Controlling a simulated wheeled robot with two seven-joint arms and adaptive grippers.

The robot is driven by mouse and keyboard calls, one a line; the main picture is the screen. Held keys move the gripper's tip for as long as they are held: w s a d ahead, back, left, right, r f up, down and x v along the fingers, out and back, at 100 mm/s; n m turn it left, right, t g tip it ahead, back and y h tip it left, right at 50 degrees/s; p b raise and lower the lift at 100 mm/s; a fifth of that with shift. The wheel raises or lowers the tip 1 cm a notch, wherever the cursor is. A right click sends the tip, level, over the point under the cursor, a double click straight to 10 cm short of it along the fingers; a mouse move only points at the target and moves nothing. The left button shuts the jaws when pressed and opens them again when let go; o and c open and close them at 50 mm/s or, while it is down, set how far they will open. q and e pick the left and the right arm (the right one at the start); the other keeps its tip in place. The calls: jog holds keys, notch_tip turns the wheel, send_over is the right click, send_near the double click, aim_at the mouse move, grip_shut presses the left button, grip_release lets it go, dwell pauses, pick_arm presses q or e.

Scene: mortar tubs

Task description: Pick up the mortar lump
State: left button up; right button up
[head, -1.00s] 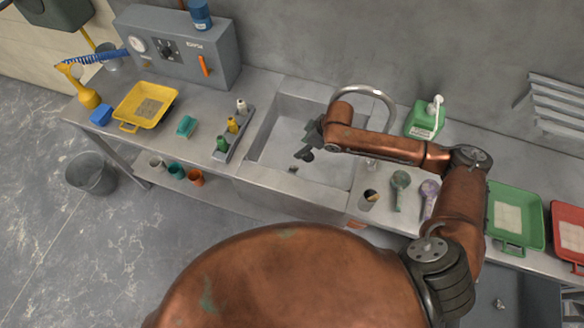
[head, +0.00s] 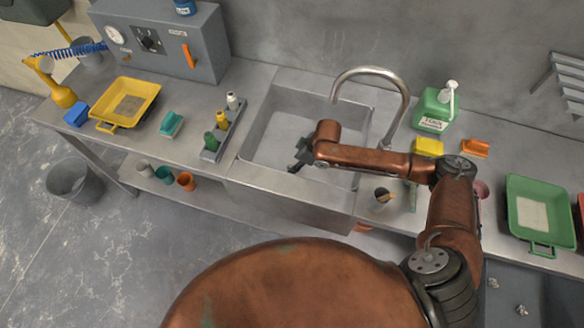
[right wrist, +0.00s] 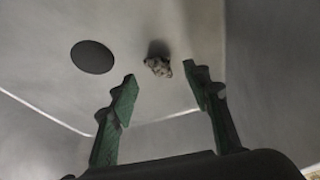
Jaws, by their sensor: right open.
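The mortar lump (right wrist: 158,66) is a small rough grey piece on the pale sink floor, seen in the right wrist view. It lies ahead of my right gripper (right wrist: 163,82), roughly between the lines of its two green-lined fingers and apart from them. The right gripper is open and empty. In the head view the right gripper (head: 299,161) hangs within the sink (head: 262,141), and I cannot make out the lump there. The left gripper is not in view.
A dark round drain (right wrist: 92,57) lies left of the lump. The sink walls surround the gripper, and a curved faucet (head: 375,72) rises behind. A bottle rack (head: 225,130) stands left of the sink, a cup (head: 382,199) at right. Small grey pieces (head: 521,310) lie low at right.

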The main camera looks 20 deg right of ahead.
jog(key=x, duration=0.3)
jog(key=shift+w+f+b, duration=0.1)
jog(key=shift+f+b, duration=0.1)
jog(key=shift+b, duration=0.1)
jog(key=shift+r, duration=0.1)
grip_shut()
